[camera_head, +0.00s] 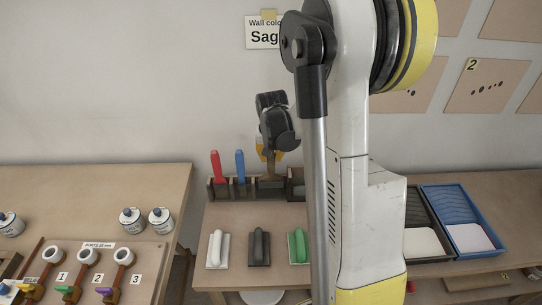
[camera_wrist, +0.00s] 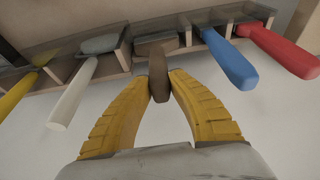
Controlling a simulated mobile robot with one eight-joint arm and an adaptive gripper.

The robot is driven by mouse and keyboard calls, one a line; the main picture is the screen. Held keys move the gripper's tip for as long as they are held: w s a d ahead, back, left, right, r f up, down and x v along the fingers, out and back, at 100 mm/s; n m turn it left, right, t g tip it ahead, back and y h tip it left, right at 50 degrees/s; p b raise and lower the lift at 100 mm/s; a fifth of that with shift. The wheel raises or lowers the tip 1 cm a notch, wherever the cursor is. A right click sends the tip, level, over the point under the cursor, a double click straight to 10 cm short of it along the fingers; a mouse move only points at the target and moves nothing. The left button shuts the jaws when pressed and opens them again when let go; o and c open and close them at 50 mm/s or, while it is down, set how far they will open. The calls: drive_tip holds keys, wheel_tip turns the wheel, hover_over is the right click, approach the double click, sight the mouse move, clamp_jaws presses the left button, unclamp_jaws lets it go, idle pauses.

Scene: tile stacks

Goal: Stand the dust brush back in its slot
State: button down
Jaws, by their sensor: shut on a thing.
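The dust brush (camera_head: 269,178) has a brown handle, and its lower part meets the wooden slot rack (camera_head: 222,191) in the head view. In the wrist view the brush (camera_wrist: 158,75) is between my yellow fingertips, in line with the gap between the white and blue handles. My gripper (camera_head: 269,154) is shut on its handle from above; it also shows in the wrist view (camera_wrist: 159,78). Its lower end is partly hidden, so I cannot tell how deep it sits in the slot.
A red handle (camera_head: 215,166) and a blue handle (camera_head: 240,166) stand in slots to the left. White (camera_wrist: 72,95) and yellow (camera_wrist: 18,95) handles stand on the other side. White, dark and green floats (camera_head: 298,246) lie on the table in front. My arm hides the rack's right part.

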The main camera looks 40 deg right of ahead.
drive_tip(key=shift+f, duration=0.3)
drive_tip(key=c, duration=1.2)
unclamp_jaws()
drive_tip(key=shift+c, duration=0.2)
drive_tip(key=v, duration=1.2)
drive_tip(key=shift+a, duration=0.1)
drive_tip(key=s+a+r+n+t, duration=0.1)
drive_tip(key=s+a+n, duration=0.1)
drive_tip(key=s+a, duration=0.2)
drive_tip(key=s+a+r+n+t+y, duration=0.1)
drive_tip(key=s+a, duration=0.4)
drive_tip(key=a, duration=0.6)
drive_tip(key=s+a+r+n+t+y, duration=0.1)
drive_tip(key=s+a+n, duration=0.3)
drive_tip(key=a, duration=0.4)
drive_tip(key=shift+s+r+t, duration=0.2)
drive_tip(key=shift+s+t, duration=0.35)
drive_tip(key=shift+t, duration=0.15)
